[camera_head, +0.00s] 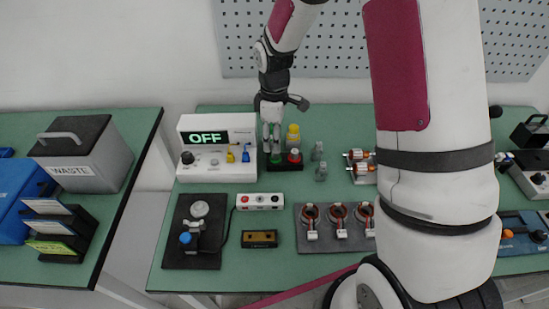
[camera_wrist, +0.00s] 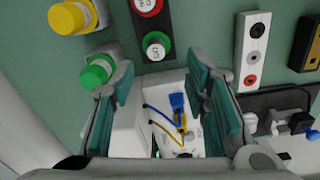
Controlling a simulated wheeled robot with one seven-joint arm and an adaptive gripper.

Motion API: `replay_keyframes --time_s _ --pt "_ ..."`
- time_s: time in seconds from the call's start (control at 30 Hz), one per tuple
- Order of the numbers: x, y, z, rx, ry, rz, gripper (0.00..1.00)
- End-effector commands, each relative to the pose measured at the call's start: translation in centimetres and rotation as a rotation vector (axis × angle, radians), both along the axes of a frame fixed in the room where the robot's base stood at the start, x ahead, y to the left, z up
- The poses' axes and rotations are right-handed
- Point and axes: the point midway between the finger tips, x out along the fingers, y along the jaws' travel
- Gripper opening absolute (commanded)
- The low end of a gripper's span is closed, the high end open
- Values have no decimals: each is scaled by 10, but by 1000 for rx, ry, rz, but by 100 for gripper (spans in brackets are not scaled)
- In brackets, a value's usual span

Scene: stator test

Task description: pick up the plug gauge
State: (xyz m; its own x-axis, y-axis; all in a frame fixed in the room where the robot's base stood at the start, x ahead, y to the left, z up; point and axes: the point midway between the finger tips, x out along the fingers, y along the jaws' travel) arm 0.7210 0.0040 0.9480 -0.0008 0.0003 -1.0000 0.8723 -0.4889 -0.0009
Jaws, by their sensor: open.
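No part is clearly marked as the plug gauge. In the head view this block (camera_head: 285,167) lies just right of the tester. A green-capped cylinder (camera_wrist: 97,72) stands by the left finger in the wrist view; I cannot tell whether they touch. A yellow-capped cylinder (camera_wrist: 72,17) stands farther up, also behind the block in the head view (camera_head: 292,134). My gripper (camera_wrist: 165,75) is open and empty, above the bench near the block (camera_head: 272,145).
The white tester (camera_head: 218,170) reading OFF stands left of the block, with blue and yellow leads (camera_wrist: 178,105). A white socket box (camera_head: 260,201) and stator plate (camera_head: 325,240) lie nearer. My arm hides part of the right bench.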

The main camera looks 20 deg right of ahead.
Motion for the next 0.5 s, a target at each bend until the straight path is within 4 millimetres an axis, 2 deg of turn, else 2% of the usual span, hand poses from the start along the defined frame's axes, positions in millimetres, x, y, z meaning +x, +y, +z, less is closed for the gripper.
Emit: replay_keyframes --time_s 0.27,0.5 --pt "0 -1 -20 0 1 -1 42" --pt "3 -4 -52 0 2 0 42"
